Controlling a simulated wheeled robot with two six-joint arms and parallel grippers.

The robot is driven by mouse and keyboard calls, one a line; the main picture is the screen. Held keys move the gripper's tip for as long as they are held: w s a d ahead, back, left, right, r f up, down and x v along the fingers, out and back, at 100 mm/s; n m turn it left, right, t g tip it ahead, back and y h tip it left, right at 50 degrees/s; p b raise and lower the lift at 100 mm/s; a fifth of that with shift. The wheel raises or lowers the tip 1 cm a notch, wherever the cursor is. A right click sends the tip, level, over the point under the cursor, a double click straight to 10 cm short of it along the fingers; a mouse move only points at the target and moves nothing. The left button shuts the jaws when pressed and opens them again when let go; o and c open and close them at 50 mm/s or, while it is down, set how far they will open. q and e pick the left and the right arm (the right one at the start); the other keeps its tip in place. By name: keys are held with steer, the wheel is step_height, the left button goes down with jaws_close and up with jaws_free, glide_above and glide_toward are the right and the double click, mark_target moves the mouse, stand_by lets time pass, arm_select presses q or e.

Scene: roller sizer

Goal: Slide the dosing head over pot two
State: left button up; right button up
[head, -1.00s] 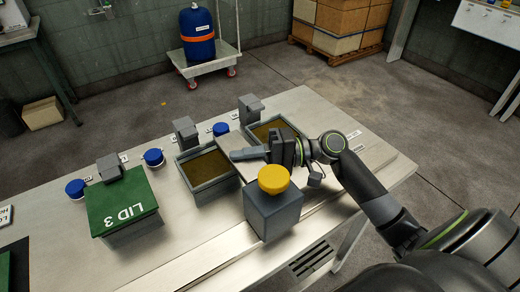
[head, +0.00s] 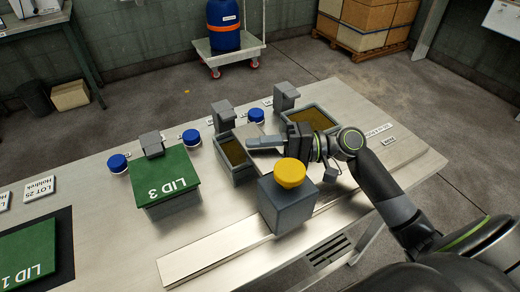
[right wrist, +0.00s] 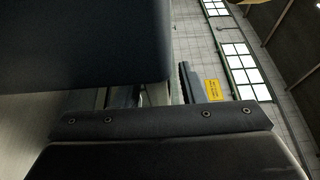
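The dosing head, a dark grey block (head: 287,205) with a yellow knob (head: 290,173), sits on a pale rail on the bench. Behind it, the middle open pot (head: 222,152) holds brown material; a light plate and my gripper cover its right part. Another open pot (head: 333,130) stands to the right. No pot numbers are legible. My right gripper (head: 266,142) is just behind the block, a finger pointing left. In the right wrist view, a large dark surface (right wrist: 80,45), apparently the block, is very close. Finger opening and contact are unclear. My left gripper is out of view.
A green lid marked LID 3 (head: 166,180) covers a pot at left. A green LID 1 (head: 28,255) lies on a dark mat. Blue caps (head: 117,163) and grey posts (head: 222,113) line the back. The rail (head: 215,252) is clear left of the block.

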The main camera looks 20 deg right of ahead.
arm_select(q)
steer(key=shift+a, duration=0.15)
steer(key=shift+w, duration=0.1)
arm_select(e)
steer(key=shift+d, duration=0.1)
steer(key=shift+s+d+f, duration=0.1)
steer(key=shift+s+d, duration=0.1)
steer(key=shift+d, duration=0.4)
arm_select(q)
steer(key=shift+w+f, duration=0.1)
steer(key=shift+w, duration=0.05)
arm_select(e)
steer(key=v, duration=1.6)
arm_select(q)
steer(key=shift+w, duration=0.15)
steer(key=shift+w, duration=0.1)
